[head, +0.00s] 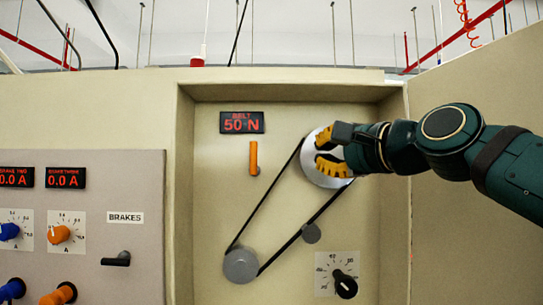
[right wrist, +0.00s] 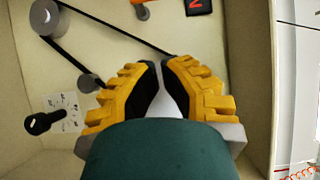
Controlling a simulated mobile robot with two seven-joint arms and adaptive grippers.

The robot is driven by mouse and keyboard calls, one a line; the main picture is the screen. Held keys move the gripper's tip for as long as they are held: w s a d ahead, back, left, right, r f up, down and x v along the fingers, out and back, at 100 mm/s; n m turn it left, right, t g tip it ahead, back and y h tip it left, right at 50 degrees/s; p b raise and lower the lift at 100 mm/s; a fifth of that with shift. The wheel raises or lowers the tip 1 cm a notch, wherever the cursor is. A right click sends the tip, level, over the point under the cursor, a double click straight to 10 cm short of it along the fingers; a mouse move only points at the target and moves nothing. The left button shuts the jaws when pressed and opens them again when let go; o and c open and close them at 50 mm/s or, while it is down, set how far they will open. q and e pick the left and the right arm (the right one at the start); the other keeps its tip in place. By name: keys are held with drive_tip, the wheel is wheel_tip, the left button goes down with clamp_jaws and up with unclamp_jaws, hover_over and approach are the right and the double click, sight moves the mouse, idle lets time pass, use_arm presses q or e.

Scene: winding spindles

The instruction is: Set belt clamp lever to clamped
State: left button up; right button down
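An orange lever (head: 254,157) on a grey pivot stands upright in the recessed panel, just below the red-lit "BELT 50 N" display (head: 242,122). No label naming it the belt clamp lever can be read. It is partly visible at the top edge of the right wrist view (right wrist: 140,10). My right gripper (head: 322,151), with yellow fingers, is in front of the upper pulley (head: 323,172), right of the lever and apart from it. Its fingers are separated with nothing between them. Whether they touch the pulley cannot be told. My left gripper is out of view.
A black belt (head: 266,200) runs from the upper pulley to the lower pulley (head: 240,265), past a small grey roller (head: 311,233). A black knob (head: 345,284) is at lower right. The brakes panel (head: 80,230) lies left; recess walls flank the space.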

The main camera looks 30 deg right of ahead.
drive_tip(key=shift+w, duration=0.15)
approach(254, 158)
drive_tip(key=w+d, duration=0.5)
drive_tip(key=w, duration=0.1)
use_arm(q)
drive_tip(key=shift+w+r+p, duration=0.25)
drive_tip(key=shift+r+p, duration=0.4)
use_arm(e)
drive_tip(key=w+a, duration=0.2)
drive_tip(key=shift+w+a+r, duration=0.2)
drive_tip(key=shift+a+r, duration=0.05)
drive_tip(key=shift+a, duration=0.05)
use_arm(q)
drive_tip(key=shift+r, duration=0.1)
